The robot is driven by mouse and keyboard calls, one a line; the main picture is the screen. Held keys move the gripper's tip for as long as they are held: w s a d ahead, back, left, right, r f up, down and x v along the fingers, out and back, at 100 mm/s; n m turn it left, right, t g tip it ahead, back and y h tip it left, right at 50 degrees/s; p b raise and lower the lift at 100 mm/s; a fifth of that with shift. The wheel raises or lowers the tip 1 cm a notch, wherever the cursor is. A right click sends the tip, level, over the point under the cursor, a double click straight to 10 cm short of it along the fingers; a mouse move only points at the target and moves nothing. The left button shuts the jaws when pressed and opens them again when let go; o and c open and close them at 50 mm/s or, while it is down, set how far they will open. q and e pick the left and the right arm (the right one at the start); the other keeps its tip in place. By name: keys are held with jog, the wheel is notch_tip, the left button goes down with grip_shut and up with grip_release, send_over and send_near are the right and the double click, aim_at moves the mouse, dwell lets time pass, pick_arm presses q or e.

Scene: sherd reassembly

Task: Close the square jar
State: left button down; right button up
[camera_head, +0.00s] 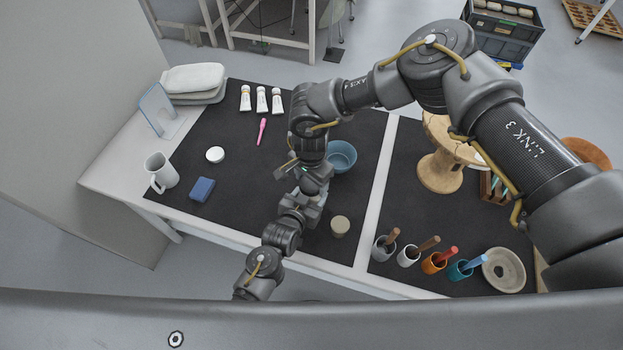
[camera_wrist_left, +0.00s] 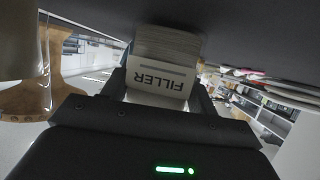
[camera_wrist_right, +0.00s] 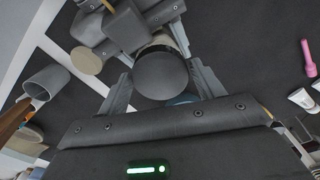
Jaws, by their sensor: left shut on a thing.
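The square jar (camera_wrist_left: 163,80), pale with a FILLER label, sits between my left gripper's fingers (camera_wrist_left: 160,85). The left gripper is shut on it. The label reads upside down in the left wrist view. In the head view my left gripper and the jar are mostly hidden where both arms meet. My right gripper (camera_wrist_right: 163,72) has its fingers on either side of a round dark disc (camera_wrist_right: 161,76), apparently a lid. A lighter surface shows behind it. I cannot tell whether the fingers press on the disc or stand slightly apart. My left arm is close by.
A blue bowl (camera_head: 342,156) stands just right of the grippers, and a beige round pot (camera_head: 340,225) below right. A white disc (camera_head: 215,154), blue block (camera_head: 202,189), mug (camera_head: 160,172) and pink tool (camera_head: 262,131) lie left. Several tool cups, including an orange one (camera_head: 434,263), stand right.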

pick_arm(q)
jog(key=shift+r, duration=0.1)
pick_arm(e)
jog(key=c, duration=0.7)
jog(key=m, duration=0.6)
jog(key=shift+c, duration=0.2)
jog(key=o, duration=1.1)
jog(key=shift+r, duration=0.1)
jog(key=shift+r, duration=2.15)
jog(key=shift+o, duration=0.2)
